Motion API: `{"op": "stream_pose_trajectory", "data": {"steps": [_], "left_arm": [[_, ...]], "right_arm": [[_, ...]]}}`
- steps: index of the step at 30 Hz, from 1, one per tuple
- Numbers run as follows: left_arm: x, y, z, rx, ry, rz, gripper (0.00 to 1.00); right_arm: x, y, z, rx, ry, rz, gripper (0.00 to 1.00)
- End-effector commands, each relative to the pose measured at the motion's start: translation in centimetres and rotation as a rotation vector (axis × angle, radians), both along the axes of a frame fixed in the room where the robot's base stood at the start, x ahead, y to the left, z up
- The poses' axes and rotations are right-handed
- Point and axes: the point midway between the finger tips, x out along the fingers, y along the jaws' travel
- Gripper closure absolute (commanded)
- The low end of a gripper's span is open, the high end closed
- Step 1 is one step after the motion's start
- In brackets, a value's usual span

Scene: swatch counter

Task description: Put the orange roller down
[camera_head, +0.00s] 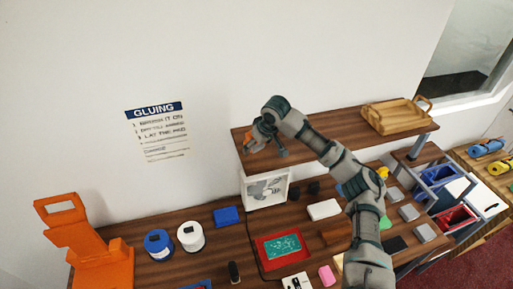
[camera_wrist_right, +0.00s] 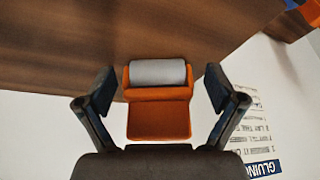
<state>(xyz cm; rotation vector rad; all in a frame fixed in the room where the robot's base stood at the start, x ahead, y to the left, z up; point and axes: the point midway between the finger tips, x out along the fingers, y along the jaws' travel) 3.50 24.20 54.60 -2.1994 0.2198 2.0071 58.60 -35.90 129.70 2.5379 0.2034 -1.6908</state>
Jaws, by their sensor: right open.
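The orange roller (camera_wrist_right: 159,118) has an orange body and a pale grey cylinder. In the right wrist view it sits between the two spread fingers of my right gripper (camera_wrist_right: 160,92), with a gap on each side. Its grey end is over the brown wood of the upper shelf (camera_head: 340,126). In the head view my right gripper (camera_head: 261,142) is at the left end of that shelf, and only a small orange patch of the roller (camera_head: 248,134) shows beside it. Whether the roller rests fully on the wood is hard to tell. My left gripper is not in view.
A wooden tray (camera_head: 393,117) stands at the shelf's right end. Below, the counter holds an orange stand (camera_head: 85,245), blue and white round containers, a red tray (camera_head: 262,256) and several small blocks. A gluing sign (camera_head: 157,130) hangs on the wall. The shelf's middle is clear.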

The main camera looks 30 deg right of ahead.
Motion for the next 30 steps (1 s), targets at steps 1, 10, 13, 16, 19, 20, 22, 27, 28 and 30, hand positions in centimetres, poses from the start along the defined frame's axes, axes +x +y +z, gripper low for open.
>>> {"op": "stream_pose_trajectory", "data": {"steps": [1, 10, 13, 16, 19, 20, 22, 27, 28, 30], "left_arm": [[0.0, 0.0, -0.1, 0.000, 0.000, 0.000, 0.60], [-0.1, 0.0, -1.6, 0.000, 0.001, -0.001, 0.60], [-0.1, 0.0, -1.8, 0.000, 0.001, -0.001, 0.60], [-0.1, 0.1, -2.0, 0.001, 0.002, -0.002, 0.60], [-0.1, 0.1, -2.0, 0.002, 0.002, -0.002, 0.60], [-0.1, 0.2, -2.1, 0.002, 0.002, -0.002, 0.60], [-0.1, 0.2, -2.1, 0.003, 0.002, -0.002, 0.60], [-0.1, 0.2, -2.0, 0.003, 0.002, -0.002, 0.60], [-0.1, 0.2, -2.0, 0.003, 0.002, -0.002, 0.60], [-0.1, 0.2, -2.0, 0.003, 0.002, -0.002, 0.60]], "right_arm": [[0.0, 0.0, 0.9, 0.001, -0.005, 0.000, 0.07], [-2.7, -0.2, 7.1, 0.000, -0.007, 0.000, 0.07], [-3.5, -0.3, 9.0, 0.000, -0.006, 0.001, 0.07], [-4.0, -0.5, 10.4, -0.001, -0.004, -0.001, 0.07], [-4.4, -0.6, 11.2, 0.000, -0.003, 0.000, 0.07], [-4.4, -0.6, 11.4, 0.000, -0.002, -0.001, 0.07], [-4.5, -0.7, 11.5, 0.000, -0.001, -0.001, 0.07], [-4.6, -0.8, 11.6, 0.000, -0.001, -0.001, 0.07], [-4.6, -0.8, 11.6, 0.000, -0.002, -0.001, 0.07], [-4.6, -0.8, 11.6, 0.000, -0.002, -0.001, 0.07]]}}
